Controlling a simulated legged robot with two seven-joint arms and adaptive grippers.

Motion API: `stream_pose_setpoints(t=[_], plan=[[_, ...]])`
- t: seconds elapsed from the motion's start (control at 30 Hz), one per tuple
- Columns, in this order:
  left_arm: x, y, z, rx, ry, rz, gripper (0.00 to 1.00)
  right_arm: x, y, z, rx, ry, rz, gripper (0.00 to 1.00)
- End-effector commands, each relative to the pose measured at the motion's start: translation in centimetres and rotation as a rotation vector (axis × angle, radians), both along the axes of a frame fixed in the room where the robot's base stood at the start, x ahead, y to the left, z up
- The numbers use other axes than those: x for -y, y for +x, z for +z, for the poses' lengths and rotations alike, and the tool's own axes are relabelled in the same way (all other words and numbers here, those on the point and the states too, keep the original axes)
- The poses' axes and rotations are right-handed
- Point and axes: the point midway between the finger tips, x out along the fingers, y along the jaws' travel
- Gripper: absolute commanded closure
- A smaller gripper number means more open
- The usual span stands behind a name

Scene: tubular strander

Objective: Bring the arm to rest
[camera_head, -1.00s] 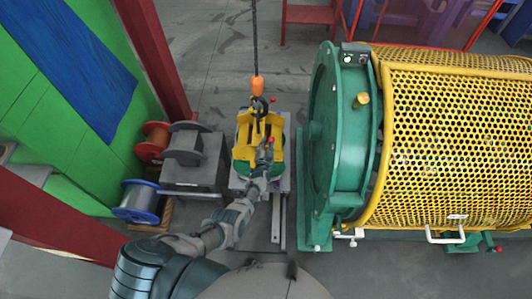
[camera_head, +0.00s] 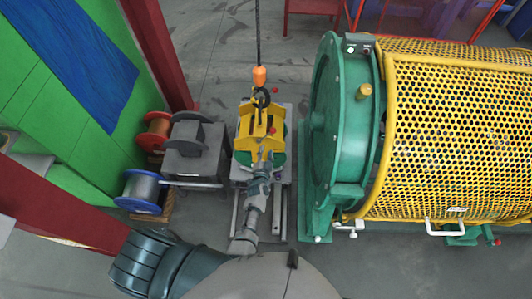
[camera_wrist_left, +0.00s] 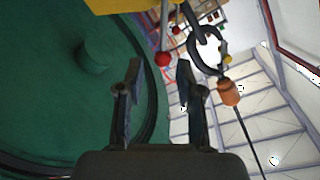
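My left arm reaches forward from the bottom of the head view. Its gripper (camera_head: 262,168) is at the near end of a yellow lifting frame (camera_head: 246,124). In the left wrist view the two fingers of the gripper (camera_wrist_left: 158,85) stand apart with nothing between them. A red ball knob (camera_wrist_left: 162,59) shows just beyond them, and the yellow frame is at the top edge. A large green round surface (camera_wrist_left: 60,80) fills the left of that view. My right gripper is not in view.
An orange hook block (camera_head: 259,77) hangs on a chain above the yellow frame. A green machine end (camera_head: 340,130) with a yellow perforated guard (camera_head: 455,130) stands close on the right. Spools (camera_head: 142,188) and a dark box stand on the left, beside a red post.

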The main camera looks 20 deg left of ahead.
Motion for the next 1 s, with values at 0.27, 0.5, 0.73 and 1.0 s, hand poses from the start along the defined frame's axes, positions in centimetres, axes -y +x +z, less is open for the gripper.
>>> stream_pose_setpoints(t=[0.27, 0.5, 0.73, 1.0], plan=[[0.1, 0.0, 0.0, 0.0, 0.001, 0.0, 0.64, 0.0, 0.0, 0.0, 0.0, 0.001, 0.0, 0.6], [0.2, -0.2, -0.4, -0.007, -0.003, -0.004, 0.64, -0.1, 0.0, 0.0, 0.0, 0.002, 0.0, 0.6], [2.8, -5.4, -9.6, -0.189, -0.124, -0.091, 0.64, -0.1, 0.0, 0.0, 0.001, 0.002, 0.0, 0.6], [4.2, -21.9, -25.3, -0.608, -0.326, -0.117, 0.64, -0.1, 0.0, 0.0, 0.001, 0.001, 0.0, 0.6]])
